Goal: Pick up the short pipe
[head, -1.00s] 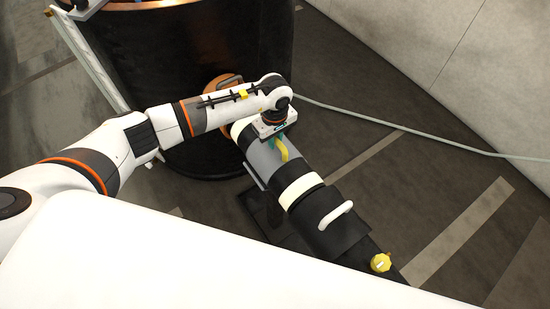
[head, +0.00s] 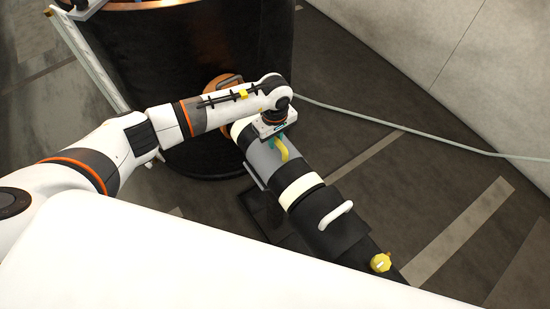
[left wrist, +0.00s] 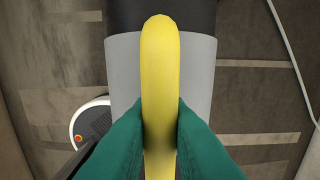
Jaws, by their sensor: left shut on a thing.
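The short pipe (head: 262,159) is a grey cylinder with a yellow loop handle (head: 284,151) on top. It lies in line between two cream rings (head: 301,192), and I cannot tell if it is free of them. My left gripper (head: 276,142) is above it, its green fingers shut on the handle. In the left wrist view my left gripper (left wrist: 160,132) pinches the yellow handle (left wrist: 160,60) from both sides, over the grey pipe (left wrist: 197,75). My right gripper is not in view.
A large black tank (head: 200,60) with a copper rim stands behind the pipe. A black section with a white handle (head: 336,215) and a yellow knob (head: 381,262) continues to the lower right. A pale hose (head: 420,134) crosses the floor towards a concrete wall (head: 460,70).

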